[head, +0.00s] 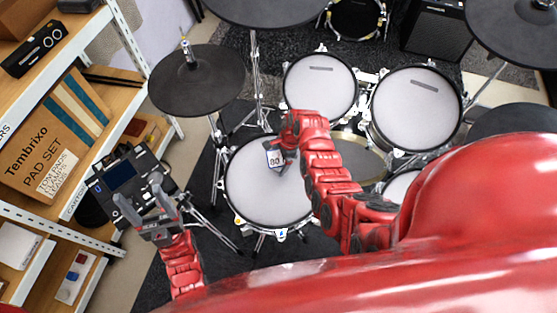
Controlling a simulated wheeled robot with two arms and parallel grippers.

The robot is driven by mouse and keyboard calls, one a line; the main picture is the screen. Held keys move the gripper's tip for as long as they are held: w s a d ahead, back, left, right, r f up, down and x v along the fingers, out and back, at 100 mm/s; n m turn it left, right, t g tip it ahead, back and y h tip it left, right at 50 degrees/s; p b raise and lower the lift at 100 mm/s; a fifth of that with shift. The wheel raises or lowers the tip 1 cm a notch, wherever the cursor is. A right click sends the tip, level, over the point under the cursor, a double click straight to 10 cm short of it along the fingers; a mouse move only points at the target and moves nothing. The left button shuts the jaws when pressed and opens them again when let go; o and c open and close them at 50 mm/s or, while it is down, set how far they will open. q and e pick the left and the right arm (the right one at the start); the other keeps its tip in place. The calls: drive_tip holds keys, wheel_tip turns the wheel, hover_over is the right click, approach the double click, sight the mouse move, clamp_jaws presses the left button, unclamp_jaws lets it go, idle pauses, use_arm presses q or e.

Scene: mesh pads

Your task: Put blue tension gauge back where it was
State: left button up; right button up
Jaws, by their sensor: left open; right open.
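A small panel reading "80" (274,160), white-faced with a dark bluish edge, shows over the upper part of the near snare-like drum (265,200). It looks like the gauge, but its body is mostly hidden. My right gripper (282,150) is right beside and behind this panel, open; its fingers are largely hidden by my red arm, and I cannot tell whether they touch it. A small blue spot (281,233) shows on the drum's near rim; it is too small to identify. My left gripper (150,203) is open and empty, left of the drum.
A drum module (125,182) stands behind my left gripper. Wooden shelves with a pad set box (55,140) fill the left side. Two more mesh drums (318,88) (415,108) and a dark cymbal (196,82) surround the near drum. Stand legs spread on the dark mat.

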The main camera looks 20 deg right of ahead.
drive_tip(key=shift+r, duration=0.5)
drive_tip(key=b+v, duration=0.1)
drive_tip(key=v, duration=0.7)
drive_tip(key=shift+d+r, duration=0.1)
drive_tip(key=p+v, duration=0.2)
drive_tip(key=v, duration=0.1)
drive_tip(key=shift+r, duration=0.35)
drive_tip(key=shift+f, duration=0.1)
